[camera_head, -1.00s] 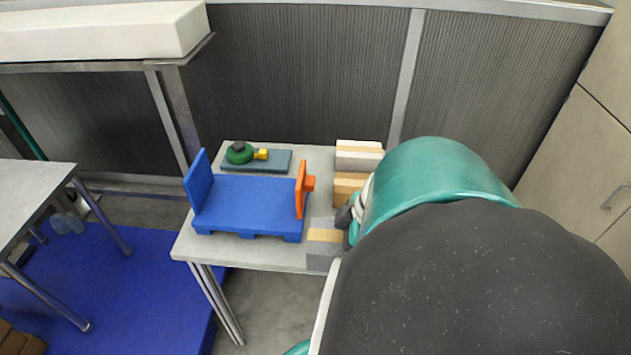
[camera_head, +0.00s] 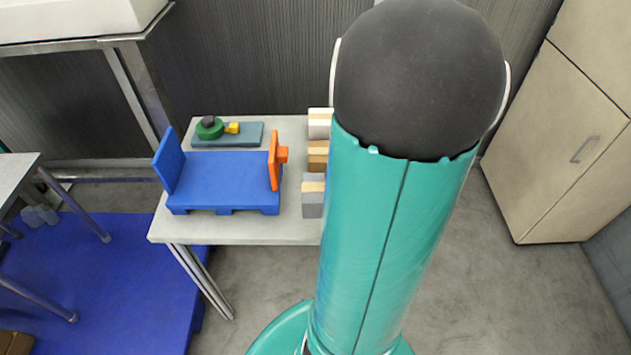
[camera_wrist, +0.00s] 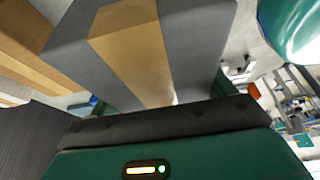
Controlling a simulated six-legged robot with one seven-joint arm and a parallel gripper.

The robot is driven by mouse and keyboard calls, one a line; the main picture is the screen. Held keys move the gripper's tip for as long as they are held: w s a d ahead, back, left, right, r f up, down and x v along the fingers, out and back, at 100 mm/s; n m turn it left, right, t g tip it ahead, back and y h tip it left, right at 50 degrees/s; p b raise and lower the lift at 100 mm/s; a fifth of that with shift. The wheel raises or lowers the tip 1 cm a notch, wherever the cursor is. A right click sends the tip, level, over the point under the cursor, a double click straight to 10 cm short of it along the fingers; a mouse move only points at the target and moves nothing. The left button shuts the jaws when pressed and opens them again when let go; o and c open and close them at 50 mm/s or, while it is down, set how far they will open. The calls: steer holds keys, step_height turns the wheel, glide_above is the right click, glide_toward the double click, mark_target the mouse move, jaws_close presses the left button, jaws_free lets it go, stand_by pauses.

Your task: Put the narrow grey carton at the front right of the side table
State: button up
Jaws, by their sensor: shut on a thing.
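The narrow grey carton (camera_head: 312,205), with a tan band on top, is at the right side of the side table (camera_head: 260,232), just right of the blue pallet-like stand. My arm covers its right part. In the wrist view the carton (camera_wrist: 205,45) fills the upper middle. My gripper (camera_wrist: 165,118) is shut on it, with a dark jaw along its near side. In the head view the gripper is hidden behind my arm. I cannot tell whether the carton touches the tabletop.
Behind the grey carton stand a brown carton (camera_head: 317,160) and a white carton (camera_head: 319,125), close together. The blue stand (camera_head: 225,180) has an orange part (camera_head: 274,160) at its right. A green reel (camera_head: 209,128) lies on a grey-blue plate behind. A strip of front tabletop is clear.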

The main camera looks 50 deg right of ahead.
steer(key=d+f, duration=0.1)
steer(key=f, duration=0.1)
steer(key=w+d+f, duration=0.1)
steer(key=d+f, duration=0.1)
steer(key=shift+w, duration=0.2)
steer(key=shift+w+d+f, duration=0.1)
steer(key=shift+d+f, duration=0.1)
steer(key=shift+f, duration=1.55)
steer(key=shift+f, duration=0.1)
steer(key=o, duration=1.1)
steer(key=shift+o, duration=0.2)
